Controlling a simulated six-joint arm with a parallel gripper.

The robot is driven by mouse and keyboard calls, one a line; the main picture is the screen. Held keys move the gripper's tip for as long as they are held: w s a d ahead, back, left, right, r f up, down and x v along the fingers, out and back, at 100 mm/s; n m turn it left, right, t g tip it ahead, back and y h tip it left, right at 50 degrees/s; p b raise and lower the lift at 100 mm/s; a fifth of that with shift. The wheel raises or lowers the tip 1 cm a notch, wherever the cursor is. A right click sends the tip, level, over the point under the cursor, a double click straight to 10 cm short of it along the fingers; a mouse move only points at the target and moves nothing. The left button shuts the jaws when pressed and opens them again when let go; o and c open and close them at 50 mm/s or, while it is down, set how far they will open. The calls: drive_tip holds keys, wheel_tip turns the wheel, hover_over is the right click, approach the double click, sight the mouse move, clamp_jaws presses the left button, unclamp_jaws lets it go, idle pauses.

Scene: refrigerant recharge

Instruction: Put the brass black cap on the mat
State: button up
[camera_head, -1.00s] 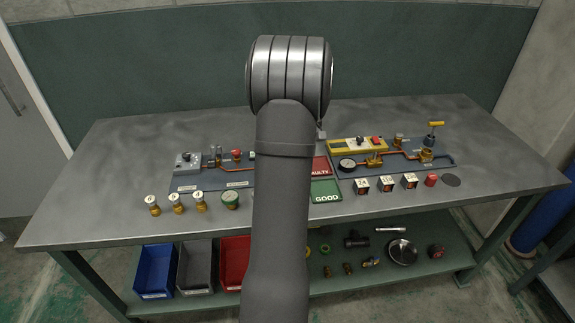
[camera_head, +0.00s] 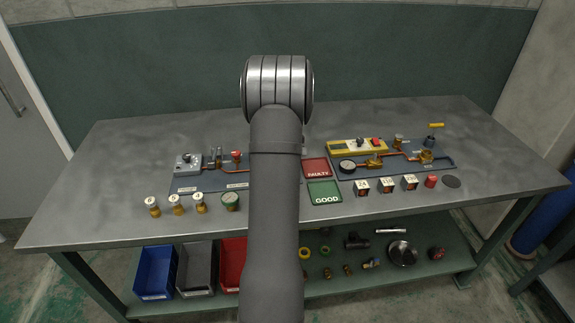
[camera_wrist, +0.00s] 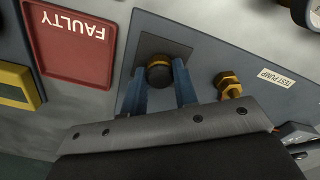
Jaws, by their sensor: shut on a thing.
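In the wrist view, the black cap (camera_wrist: 159,72) with a brass-coloured rim is between the two blue fingers of my gripper (camera_wrist: 160,88). My gripper is shut on it. A dark square patch (camera_wrist: 152,44) on the blue-grey board lies around the cap in the picture; I cannot tell whether the cap touches it. In the head view, my arm hides my gripper and the cap.
A brass fitting (camera_wrist: 228,84) stands close right of my fingers, near the TEST PUMP label (camera_wrist: 276,78). The red FAULTY tray (camera_head: 317,168) and green GOOD tray (camera_head: 325,192) lie mid-table. Small parts line the front; the back of the table (camera_head: 400,115) is clear.

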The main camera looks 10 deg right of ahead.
drive_tip(key=shift+f, duration=0.15)
drive_tip(key=o, duration=1)
drive_tip(key=shift+c, duration=0.2)
wheel_tip(320, 180, up, 12)
drive_tip(key=shift+r, duration=0.2)
